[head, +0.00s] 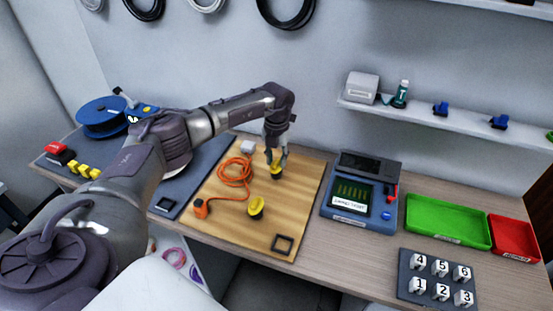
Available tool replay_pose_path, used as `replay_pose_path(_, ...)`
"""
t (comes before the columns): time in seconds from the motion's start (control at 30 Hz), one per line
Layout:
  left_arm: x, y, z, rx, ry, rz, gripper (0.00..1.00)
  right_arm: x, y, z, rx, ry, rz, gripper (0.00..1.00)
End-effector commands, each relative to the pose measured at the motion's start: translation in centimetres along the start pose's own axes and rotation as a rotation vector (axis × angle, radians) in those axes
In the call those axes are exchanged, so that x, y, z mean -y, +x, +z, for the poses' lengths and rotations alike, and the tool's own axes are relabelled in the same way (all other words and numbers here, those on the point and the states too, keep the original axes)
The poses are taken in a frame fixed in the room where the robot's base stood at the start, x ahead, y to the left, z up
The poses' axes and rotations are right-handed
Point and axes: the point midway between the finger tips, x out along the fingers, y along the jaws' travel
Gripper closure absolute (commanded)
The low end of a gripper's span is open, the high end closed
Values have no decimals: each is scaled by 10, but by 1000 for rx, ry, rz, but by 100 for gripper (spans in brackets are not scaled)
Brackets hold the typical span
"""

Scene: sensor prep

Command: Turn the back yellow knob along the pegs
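The back yellow knob (277,173) stands on the wooden board (229,203). My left gripper (277,162) points down right over it, its fingers at the top of the knob. The fingers look apart with the knob's top between or just below them; whether they touch it is too small to tell. A second yellow knob (256,207) with a dark base stands nearer the front of the board. Pegs are not clearly visible around the back knob. My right gripper is not in view.
An orange cable (235,171) lies coiled on the board, left of the knobs, with an orange block (201,208) at its end. A blue device (358,194) stands right of the board, then a green tray (448,221) and a red tray (514,237). A shelf (450,124) hangs above.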

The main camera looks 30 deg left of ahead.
Motion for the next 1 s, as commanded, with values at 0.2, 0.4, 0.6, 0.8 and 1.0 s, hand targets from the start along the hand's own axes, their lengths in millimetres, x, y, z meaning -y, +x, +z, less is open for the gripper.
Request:
replay_pose_path(0.2, 0, 1, -1, -3, 2, 1, 58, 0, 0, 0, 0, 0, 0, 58)
replay_pose_path(0.4, 0, -6, 0, -2, 2, 0, 58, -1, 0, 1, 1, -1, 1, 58)
replay_pose_path(0.6, 0, -42, 0, 1, 4, -1, 58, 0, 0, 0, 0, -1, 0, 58)
replay_pose_path(0.8, 0, -84, 0, 0, 2, 0, 58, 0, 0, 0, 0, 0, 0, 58)
replay_pose_path(1.0, 0, -111, 0, -2, 2, 1, 58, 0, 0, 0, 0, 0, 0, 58)
